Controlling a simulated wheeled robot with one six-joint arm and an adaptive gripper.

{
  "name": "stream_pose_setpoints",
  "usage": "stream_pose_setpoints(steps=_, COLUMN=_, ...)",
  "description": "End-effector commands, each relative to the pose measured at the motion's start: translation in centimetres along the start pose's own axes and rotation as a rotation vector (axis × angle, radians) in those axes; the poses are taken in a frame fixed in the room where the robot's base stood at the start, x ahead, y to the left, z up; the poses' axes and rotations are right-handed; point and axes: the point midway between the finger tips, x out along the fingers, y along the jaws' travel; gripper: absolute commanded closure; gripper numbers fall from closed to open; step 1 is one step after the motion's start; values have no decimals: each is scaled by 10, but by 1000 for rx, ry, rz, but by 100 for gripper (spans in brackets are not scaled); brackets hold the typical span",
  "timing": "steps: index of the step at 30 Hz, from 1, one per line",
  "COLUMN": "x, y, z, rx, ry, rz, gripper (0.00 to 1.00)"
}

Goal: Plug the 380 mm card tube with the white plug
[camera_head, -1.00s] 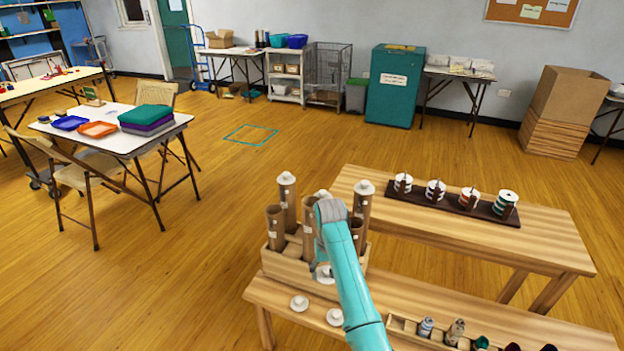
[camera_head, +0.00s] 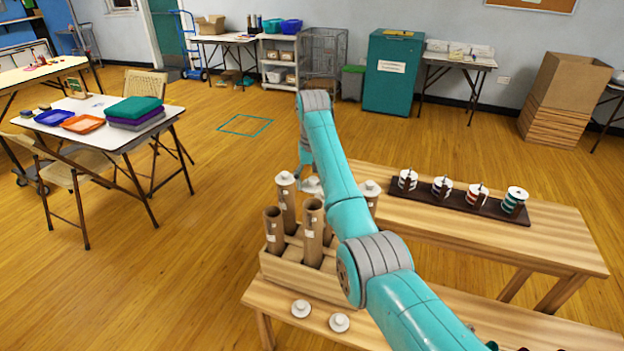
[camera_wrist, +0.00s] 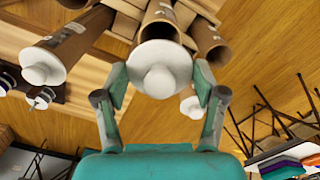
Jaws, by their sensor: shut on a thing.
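My gripper (camera_wrist: 160,90) is shut on a white plug (camera_wrist: 162,72), a round disc with a knob. In the wrist view the plug overlaps the mouth of a brown card tube (camera_wrist: 160,14); I cannot tell whether it touches the tube. In the head view my gripper (camera_head: 306,160) is above the back of the wooden rack (camera_head: 300,272), its jaws partly hidden. Several card tubes stand in the rack. The left back tube (camera_head: 288,207) and the right tube (camera_head: 371,204) have white tops; two front tubes (camera_head: 312,238) (camera_head: 273,236) are open. Labels are too small to read.
Two loose white plugs (camera_head: 301,308) (camera_head: 339,322) lie on the front bench (camera_head: 270,305). Ribbon spools stand on a dark board (camera_head: 458,202) on the back bench (camera_head: 560,250). My arm hides part of both benches.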

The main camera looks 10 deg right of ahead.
Motion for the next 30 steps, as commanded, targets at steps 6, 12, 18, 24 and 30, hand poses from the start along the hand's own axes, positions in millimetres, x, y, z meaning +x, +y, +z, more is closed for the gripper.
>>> stream_pose_setpoints(steps=6, x=14, y=0, z=1, rx=0, ry=-2, rz=0, gripper=46)
stream_pose_setpoints(steps=12, x=33, y=0, z=1, rx=0, ry=-2, rz=0, gripper=46)
stream_pose_setpoints(steps=18, x=50, y=0, z=1, rx=0, ry=-2, rz=0, gripper=46)
stream_pose_setpoints(steps=24, x=56, y=0, z=0, rx=0, ry=0, rz=0, gripper=46)
stream_pose_setpoints(steps=30, x=56, y=0, z=0, rx=0, ry=0, rz=0, gripper=46)
